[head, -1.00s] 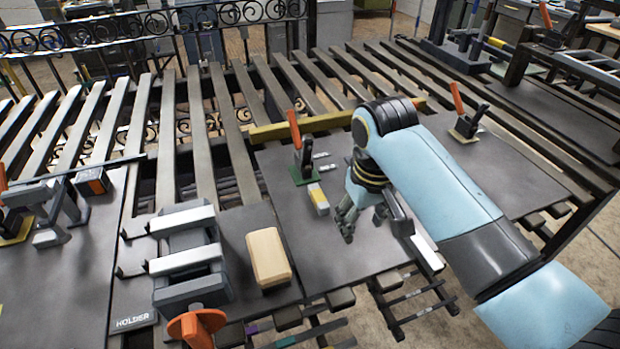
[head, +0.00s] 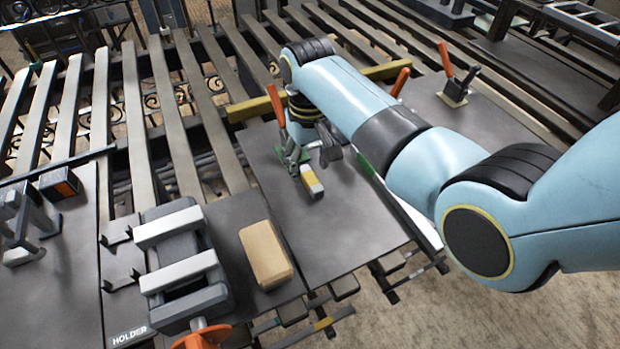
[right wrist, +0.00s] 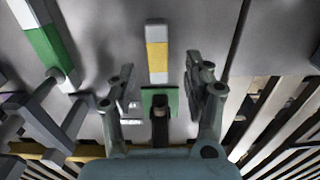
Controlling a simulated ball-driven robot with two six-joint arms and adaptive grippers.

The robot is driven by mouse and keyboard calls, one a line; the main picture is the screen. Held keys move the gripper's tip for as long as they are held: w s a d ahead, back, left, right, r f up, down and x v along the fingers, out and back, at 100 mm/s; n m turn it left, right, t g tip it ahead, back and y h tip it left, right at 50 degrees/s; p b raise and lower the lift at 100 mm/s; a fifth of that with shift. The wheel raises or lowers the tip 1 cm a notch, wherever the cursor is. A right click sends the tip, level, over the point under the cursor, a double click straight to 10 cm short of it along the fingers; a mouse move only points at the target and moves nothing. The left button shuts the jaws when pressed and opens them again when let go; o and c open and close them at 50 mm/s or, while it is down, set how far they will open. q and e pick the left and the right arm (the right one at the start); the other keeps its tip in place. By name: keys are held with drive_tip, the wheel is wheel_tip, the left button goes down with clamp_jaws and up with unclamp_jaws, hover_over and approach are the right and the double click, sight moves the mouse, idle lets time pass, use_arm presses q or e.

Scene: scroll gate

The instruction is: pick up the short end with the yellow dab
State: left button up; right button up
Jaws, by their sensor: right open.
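The short end with the yellow dab (head: 313,184) is a small pale bar lying on the dark plate. It shows in the right wrist view (right wrist: 157,62) as a light bar with a yellow band, ahead of the jaws. My right gripper (head: 312,162) is low over the plate at the bar's far end. In the right wrist view my right gripper (right wrist: 160,92) is open, its fingers on either side of the bar's near end and apart from it. My left gripper is not in view.
An orange-handled clamp (head: 275,104) on a green base (right wrist: 150,97) stands close to my right gripper. A green-and-white bar (right wrist: 47,48) lies to one side. A wooden block (head: 265,254) and a grey holder (head: 185,262) stand at the front left.

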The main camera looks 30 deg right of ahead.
sight(310, 178)
drive_tip(key=f, duration=0.3)
drive_tip(key=shift+s+d+f, duration=0.1)
drive_tip(key=shift+d+f, duration=0.1)
drive_tip(key=shift+f, duration=0.2)
clamp_jaws()
